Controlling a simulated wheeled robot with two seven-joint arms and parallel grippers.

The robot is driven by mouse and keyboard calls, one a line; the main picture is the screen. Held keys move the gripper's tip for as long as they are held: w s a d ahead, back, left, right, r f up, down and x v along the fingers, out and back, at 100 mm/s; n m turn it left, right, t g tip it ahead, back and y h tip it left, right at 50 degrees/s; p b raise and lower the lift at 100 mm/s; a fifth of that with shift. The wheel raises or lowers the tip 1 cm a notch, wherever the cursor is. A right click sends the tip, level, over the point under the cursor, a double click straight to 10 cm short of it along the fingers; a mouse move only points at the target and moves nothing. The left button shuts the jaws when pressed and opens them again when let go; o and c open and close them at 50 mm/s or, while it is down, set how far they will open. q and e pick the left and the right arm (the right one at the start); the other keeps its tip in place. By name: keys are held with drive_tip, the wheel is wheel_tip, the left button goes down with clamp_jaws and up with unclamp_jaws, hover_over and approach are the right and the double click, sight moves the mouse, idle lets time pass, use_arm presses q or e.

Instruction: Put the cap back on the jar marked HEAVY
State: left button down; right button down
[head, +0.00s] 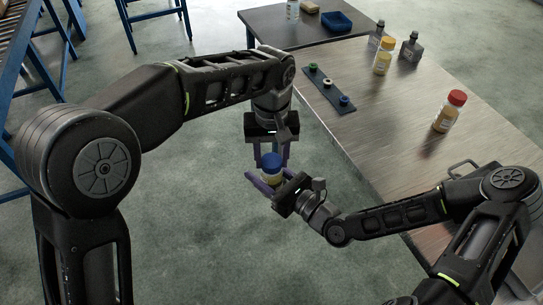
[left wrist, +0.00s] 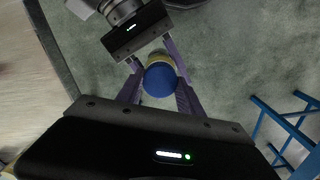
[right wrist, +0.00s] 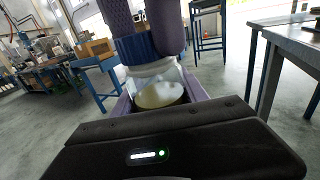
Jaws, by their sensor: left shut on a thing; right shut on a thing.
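A jar with pale yellow contents (right wrist: 160,92) is held in the air over the floor, left of the metal table. My right gripper (head: 268,183) is shut on its body from the side. A blue cap (head: 271,160) is at the top of the jar; it also shows in the left wrist view (left wrist: 160,80). My left gripper (head: 268,152) points down from above and is shut on the blue cap, one finger on each side. The cap looks in line with the jar's mouth, but I cannot tell whether it is seated. No marking on the jar is readable.
The metal table (head: 400,130) bears a red-capped jar (head: 446,115), a yellow-capped jar (head: 382,62), grey bottles (head: 410,50) and a dark strip (head: 328,90) with small coloured rings. A dark table (head: 280,25) behind carries a blue tray (head: 336,21). Open floor lies below my grippers.

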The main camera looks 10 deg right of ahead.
use_arm(q)
drive_tip(key=m, duration=0.5)
drive_tip(key=shift+m, duration=0.4)
drive_tip(key=m, duration=0.4)
drive_tip(key=shift+m, duration=0.4)
drive_tip(key=c, duration=0.7)
unclamp_jaws()
wheel_tip(320, 180, up, 7)
drive_tip(key=shift+r, duration=0.2)
